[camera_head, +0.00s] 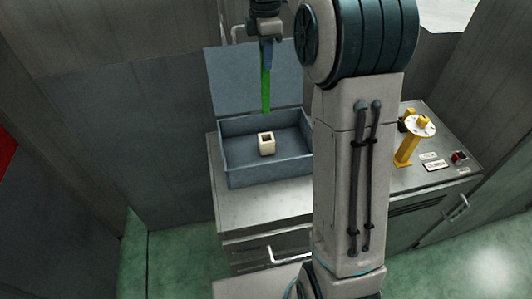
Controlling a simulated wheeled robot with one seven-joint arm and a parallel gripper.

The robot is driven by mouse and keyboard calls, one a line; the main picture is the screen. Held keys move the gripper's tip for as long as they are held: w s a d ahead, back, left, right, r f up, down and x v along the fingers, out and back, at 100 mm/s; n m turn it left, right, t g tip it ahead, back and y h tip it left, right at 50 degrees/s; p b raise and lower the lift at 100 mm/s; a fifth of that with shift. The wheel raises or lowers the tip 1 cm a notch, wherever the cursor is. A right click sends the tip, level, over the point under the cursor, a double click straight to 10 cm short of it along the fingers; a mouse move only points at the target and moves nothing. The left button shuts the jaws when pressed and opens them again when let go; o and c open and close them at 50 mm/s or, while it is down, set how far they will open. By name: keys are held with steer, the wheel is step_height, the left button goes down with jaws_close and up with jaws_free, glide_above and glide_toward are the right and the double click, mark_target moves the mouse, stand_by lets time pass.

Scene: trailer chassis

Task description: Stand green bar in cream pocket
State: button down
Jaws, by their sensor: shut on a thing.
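My gripper (267,45) is shut on the upper part of the green bar (266,90). The bar hangs close to upright, its lower end free, and shows in front of the raised lid of a blue-grey box. The cream pocket (266,150) is a small square block with an open top, standing inside that box. In the picture the bar's lower end is above the pocket and apart from it. I cannot tell from this one view how far the bar is from the pocket in depth.
The open blue-grey box (268,178) sits on a grey cabinet top (265,207). My arm hides the box's right side. A yellow post (406,150) with a round white disc stands on the cabinet at right, near labels and a red switch (458,156). Walls close in behind.

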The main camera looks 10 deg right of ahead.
steer(key=b, duration=0.6)
glide_toward(267, 108)
steer(key=shift+w+d+f, duration=0.2)
steer(key=shift+w+f, duration=0.3)
steer(key=shift+w, duration=0.15)
step_height(267, 108, down, 10)
steer(key=shift+r+p, duration=0.1)
steer(key=shift+p, duration=0.35)
steer(key=shift+f, duration=0.3)
steer(key=c, duration=1.3)
jaws_free()
steer(key=shift+o, duration=0.2)
steer(key=shift+r, duration=0.1)
